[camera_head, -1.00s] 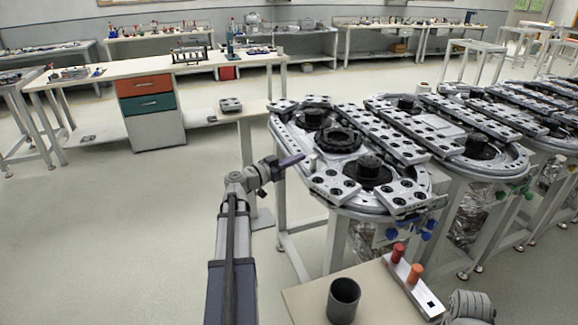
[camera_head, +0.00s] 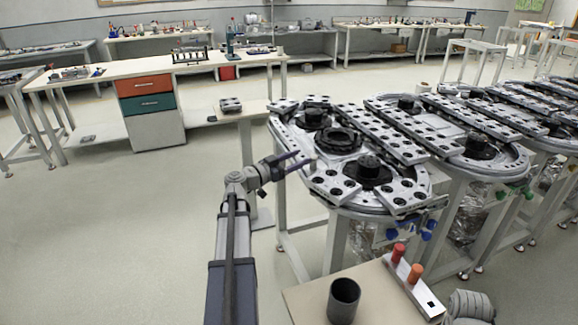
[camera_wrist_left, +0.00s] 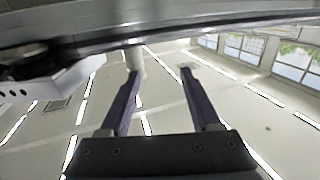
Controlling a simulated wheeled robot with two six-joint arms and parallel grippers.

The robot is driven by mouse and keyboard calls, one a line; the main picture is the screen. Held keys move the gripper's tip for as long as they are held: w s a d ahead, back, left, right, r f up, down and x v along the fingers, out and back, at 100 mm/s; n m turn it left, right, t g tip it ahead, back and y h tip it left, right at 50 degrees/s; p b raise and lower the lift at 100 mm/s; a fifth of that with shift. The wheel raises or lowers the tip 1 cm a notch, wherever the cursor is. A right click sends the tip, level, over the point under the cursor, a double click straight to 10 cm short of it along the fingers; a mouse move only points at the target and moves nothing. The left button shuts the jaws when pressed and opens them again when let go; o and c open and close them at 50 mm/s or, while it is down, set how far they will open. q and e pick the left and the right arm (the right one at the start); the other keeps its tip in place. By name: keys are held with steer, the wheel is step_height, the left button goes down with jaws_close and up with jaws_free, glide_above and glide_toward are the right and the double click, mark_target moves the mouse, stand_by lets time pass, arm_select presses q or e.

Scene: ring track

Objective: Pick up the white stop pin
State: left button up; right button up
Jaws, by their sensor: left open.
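The white stop pin (camera_wrist_left: 135,58) shows in the left wrist view as a pale cylinder at the track's edge, just beyond the tip of the left-hand finger. In the head view it is a small pale shape (camera_head: 314,163) on the near left rim of the ring track (camera_head: 292,140), partly hard to make out beside my fingers. My left gripper (camera_head: 298,160) is open and empty, with its purple-grey fingers pointing at the rim. In the wrist view the gap between the fingers (camera_wrist_left: 160,73) is clear, and the pin lies left of its middle. My right gripper is out of view.
Black hubs and perforated grey plates (camera_head: 332,187) cover the track close to my left fingers. A beige board (camera_head: 305,300) in front holds a dark grey cup (camera_head: 343,298) and a bracket with red and orange pegs (camera_head: 416,273). Floor left of my arm is free.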

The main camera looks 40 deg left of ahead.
arm_select(q)
steer(key=shift+s, duration=0.1)
steer(key=v, duration=0.7)
steer(key=shift+s+d+r, duration=0.15)
steer(key=shift+s+d, duration=0.05)
steer(key=shift+s, duration=0.15)
